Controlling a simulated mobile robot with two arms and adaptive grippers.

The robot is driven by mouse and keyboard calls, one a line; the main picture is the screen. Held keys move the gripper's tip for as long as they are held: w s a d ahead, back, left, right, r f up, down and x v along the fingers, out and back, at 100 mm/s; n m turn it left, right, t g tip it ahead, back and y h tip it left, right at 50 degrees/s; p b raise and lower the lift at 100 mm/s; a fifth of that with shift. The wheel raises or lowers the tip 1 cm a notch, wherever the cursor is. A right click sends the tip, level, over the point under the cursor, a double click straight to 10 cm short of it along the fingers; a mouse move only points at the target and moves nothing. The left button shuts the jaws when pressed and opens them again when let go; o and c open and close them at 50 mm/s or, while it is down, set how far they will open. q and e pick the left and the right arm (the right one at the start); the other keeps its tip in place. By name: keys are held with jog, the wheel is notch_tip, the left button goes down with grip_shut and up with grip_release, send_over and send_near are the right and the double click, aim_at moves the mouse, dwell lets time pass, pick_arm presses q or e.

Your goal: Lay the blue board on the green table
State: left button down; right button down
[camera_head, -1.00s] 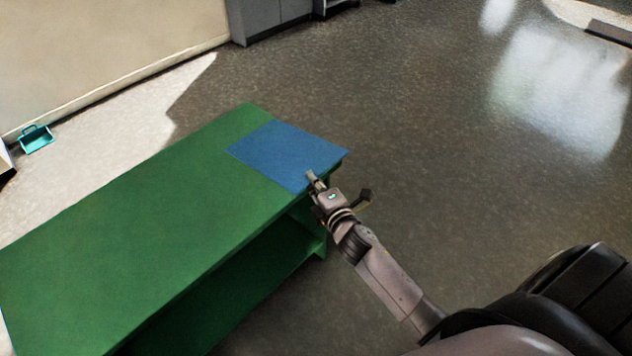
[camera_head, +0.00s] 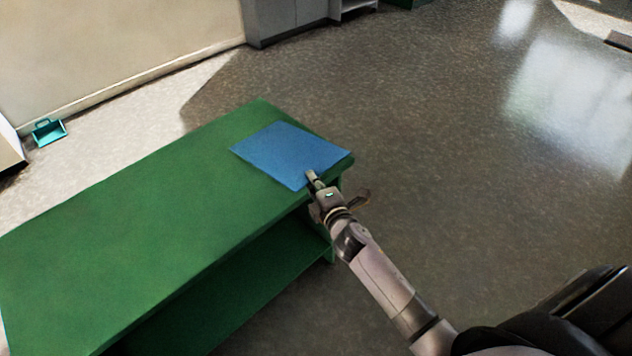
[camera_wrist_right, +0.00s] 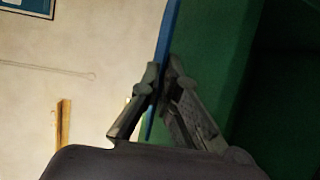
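The blue board (camera_head: 288,153) is a thin, flat sheet over the far right end of the green table (camera_head: 150,220) in the head view. My right gripper (camera_head: 312,180) is at the board's near edge, at the table's front side. In the right wrist view, the gripper (camera_wrist_right: 160,85) has its two fingers closed on the board (camera_wrist_right: 167,35), seen edge-on close beside the green tabletop (camera_wrist_right: 215,55). I cannot tell whether the board touches the tabletop. My left gripper is out of view.
The rest of the tabletop is bare, with an open shelf (camera_head: 235,285) below. The grey floor (camera_head: 440,140) right of the table is clear. A teal dustpan-like item (camera_head: 48,131) lies by the wall. Grey cabinets (camera_head: 290,18) stand at the back.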

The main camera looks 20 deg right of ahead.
jog(key=shift+w+a+f+b, duration=0.15)
jog(key=shift+w+f+b, duration=0.2)
jog(key=shift+f+b, duration=0.35)
jog(key=shift+w+a+f+b, duration=0.1)
jog(key=shift+w+f+b, duration=0.3)
jog(key=shift+f+b, duration=0.25)
jog(key=shift+w+a+f+b, duration=0.15)
jog(key=shift+w+f+b, duration=0.2)
jog(key=shift+f+b, duration=0.3)
jog(key=c, duration=1.7)
grip_release()
jog(key=shift+f, duration=0.1)
jog(key=o, duration=0.7)
jog(key=shift+o, duration=0.2)
